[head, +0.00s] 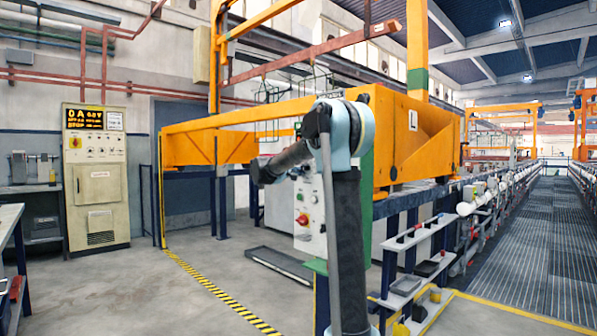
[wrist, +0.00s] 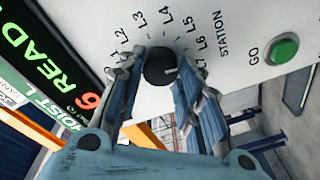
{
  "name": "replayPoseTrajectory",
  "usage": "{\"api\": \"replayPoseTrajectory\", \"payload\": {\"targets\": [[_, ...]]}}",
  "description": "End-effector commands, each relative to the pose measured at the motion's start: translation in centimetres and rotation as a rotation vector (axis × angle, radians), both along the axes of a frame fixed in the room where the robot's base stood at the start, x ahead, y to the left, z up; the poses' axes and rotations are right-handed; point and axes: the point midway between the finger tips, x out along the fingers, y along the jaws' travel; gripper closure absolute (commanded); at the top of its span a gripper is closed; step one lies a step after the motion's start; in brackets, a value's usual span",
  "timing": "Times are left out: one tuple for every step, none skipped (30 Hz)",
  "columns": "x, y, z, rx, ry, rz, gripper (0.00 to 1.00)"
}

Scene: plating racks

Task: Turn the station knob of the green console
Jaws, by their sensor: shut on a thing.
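The green console (head: 367,195) stands in the middle of the head view, partly behind my arm. Its pale front panel (head: 312,238) carries small buttons. In the wrist view the black round station knob (wrist: 160,67) sits on this panel, ringed by marks, L2 to L6 clearly legible, beside the word STATION. My gripper (wrist: 166,66) has its two fingers on either side of the knob and is shut on it. A small pale mark shows at the knob's right edge; which label it points to is hard to tell. The head view does not show the fingertips clearly.
A green GO button (wrist: 284,49) lies right of the knob. A lit display (wrist: 58,70) reads an orange 6 and green READ, cut off. A beige cabinet (head: 97,180) stands far left, an orange beam (head: 245,118) crosses behind my arm, and a shelf (head: 410,237) stands right.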

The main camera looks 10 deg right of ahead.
Motion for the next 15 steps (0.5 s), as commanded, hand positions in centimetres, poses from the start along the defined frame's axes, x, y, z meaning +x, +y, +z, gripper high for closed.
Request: {"api": "replayPoseTrajectory", "payload": {"targets": [[-0.04,-0.17,-0.19,0.027,-0.032,-0.004,0.91],[-0.04,-0.18,-0.18,0.043,-0.055,-0.004,0.91],[-0.05,-0.18,-0.17,0.063,-0.083,-0.003,0.91],[-0.04,-0.18,-0.16,0.077,-0.104,-0.003,0.91],[-0.04,-0.18,-0.16,0.093,-0.124,-0.003,0.91],[-0.05,-0.18,-0.17,0.112,-0.150,-0.003,0.91],[-0.05,-0.18,-0.17,0.126,-0.168,-0.004,0.91],[-0.05,-0.18,-0.17,0.139,-0.186,-0.003,0.91],[-0.05,-0.19,-0.16,0.156,-0.210,-0.004,0.91],[-0.06,-0.19,-0.17,0.167,-0.226,-0.003,0.91],[-0.06,-0.19,-0.15,0.178,-0.241,-0.004,0.91],[-0.06,-0.19,-0.15,0.192,-0.261,-0.004,0.91],[-0.06,-0.19,-0.15,0.202,-0.275,-0.004,0.91],[-0.06,-0.21,-0.14,0.210,-0.287,-0.004,0.91],[-0.06,-0.21,-0.14,0.222,-0.303,-0.004,0.91]]}}
